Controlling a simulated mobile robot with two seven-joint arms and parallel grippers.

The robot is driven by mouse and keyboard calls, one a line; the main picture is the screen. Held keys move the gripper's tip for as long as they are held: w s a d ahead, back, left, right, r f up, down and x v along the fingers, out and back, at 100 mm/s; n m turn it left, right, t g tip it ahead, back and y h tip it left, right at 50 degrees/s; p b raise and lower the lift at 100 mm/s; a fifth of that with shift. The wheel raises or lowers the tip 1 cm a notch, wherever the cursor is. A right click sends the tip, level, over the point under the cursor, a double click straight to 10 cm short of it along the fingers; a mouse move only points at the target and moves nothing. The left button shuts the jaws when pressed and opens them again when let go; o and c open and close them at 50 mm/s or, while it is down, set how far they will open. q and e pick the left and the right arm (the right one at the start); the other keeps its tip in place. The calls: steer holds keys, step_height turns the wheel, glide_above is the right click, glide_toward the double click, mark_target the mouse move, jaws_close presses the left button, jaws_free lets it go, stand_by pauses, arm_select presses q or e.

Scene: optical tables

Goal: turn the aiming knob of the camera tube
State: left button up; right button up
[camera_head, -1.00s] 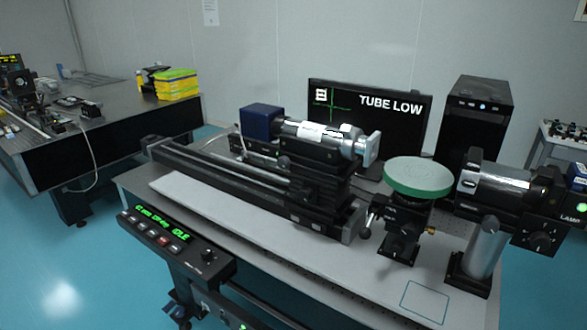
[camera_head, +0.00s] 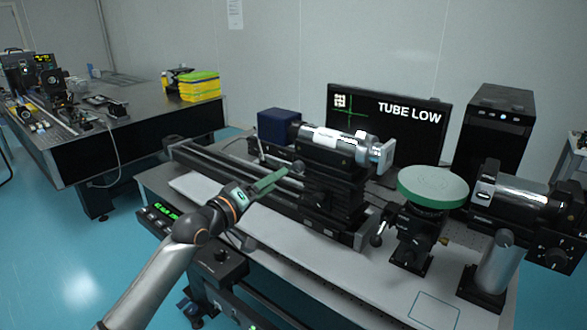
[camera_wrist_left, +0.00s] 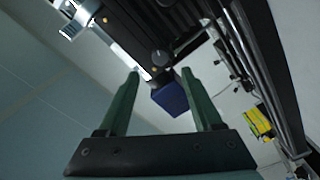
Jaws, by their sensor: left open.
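The camera tube (camera_head: 326,139) is a black and silver cylinder with a white label and a blue box at its rear, lying on a black mount on the rail. A round black knob (camera_head: 298,166) sits on the mount's near side. It also shows in the left wrist view (camera_wrist_left: 160,58), just beyond and between the fingertips. My left gripper (camera_head: 274,181) is open and empty, its green fingers pointing at the knob, apart from it as far as I can tell. The monitor (camera_head: 400,150) reads "TUBE LOW" beside a green crosshair and white pattern. My right gripper is not in view.
A green round platform (camera_head: 433,187) on a black stand and a lamp tube (camera_head: 512,194) on a post stand to the right. A control panel (camera_head: 222,262) edges the table front, below my left arm. A black computer tower (camera_head: 498,120) stands behind.

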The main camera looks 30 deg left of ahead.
mark_target(296, 168)
arm_select(q)
steer(key=w, duration=0.8)
steer(key=shift+d+p, duration=0.3)
steer(key=shift+p, duration=0.05)
jaws_close()
